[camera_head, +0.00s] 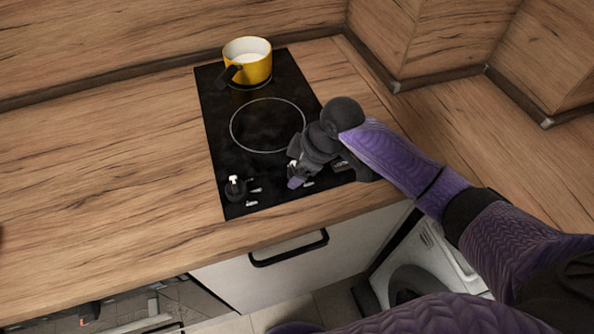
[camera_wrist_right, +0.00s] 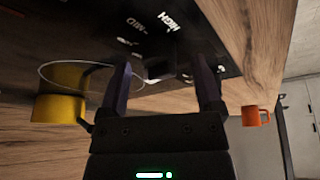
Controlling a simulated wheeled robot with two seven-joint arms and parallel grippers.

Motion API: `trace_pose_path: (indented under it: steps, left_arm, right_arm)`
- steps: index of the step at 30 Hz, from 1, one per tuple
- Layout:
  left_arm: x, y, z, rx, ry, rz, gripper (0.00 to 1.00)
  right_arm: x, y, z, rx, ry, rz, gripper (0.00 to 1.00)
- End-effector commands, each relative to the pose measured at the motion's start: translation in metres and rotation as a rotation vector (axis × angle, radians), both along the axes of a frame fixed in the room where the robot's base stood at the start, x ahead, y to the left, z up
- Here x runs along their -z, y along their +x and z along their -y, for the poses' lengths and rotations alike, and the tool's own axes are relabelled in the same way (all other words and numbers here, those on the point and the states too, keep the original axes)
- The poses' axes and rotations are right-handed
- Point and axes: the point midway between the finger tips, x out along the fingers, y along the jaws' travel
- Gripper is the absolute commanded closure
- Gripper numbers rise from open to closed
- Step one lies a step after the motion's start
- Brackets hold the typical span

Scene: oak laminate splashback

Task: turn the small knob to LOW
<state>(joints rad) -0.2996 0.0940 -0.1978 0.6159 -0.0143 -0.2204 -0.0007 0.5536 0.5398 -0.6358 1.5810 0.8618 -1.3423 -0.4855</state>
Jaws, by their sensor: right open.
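The black cooktop (camera_head: 227,140) is set in the wooden counter, with its controls along the near edge. A dark knob (camera_head: 235,188) with white marks beside it stands at the near left corner. My right gripper (camera_head: 297,182) is over the near right part of the cooktop and hides what lies under it. In the right wrist view, my right gripper (camera_wrist_right: 163,66) is open, its two fingers either side of a dark shape (camera_wrist_right: 158,72) that looks like a knob; contact cannot be told. White HIGH and MID labels (camera_wrist_right: 154,25) show beyond it. My left gripper is not in view.
An orange mug (camera_wrist_right: 252,117) shows there too. The counter left of the cooktop (camera_head: 120,150) is clear. A drawer handle (camera_head: 289,248) is below.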

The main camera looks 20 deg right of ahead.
Motion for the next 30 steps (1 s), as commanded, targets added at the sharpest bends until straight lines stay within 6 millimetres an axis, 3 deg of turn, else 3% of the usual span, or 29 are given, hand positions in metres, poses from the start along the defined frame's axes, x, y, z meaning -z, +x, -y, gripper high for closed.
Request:
trace_pose_path:
  steps: [3, 11, 22, 30]
  left_arm:
    - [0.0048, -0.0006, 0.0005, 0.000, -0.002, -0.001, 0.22]
    - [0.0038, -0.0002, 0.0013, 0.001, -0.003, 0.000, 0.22]
    - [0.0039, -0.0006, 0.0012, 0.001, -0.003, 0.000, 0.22]
    - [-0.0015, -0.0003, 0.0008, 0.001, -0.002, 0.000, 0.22]
  right_arm:
    - [0.0105, 0.0024, -0.0031, 0.000, -0.001, -0.001, 0.16]
    - [0.0104, 0.0028, -0.0035, 0.001, -0.002, 0.001, 0.19]
    - [0.0103, 0.0027, -0.0035, 0.000, -0.001, 0.000, 0.97]
    - [0.0087, 0.0023, -0.0040, 0.017, 0.000, 0.000, 1.00]
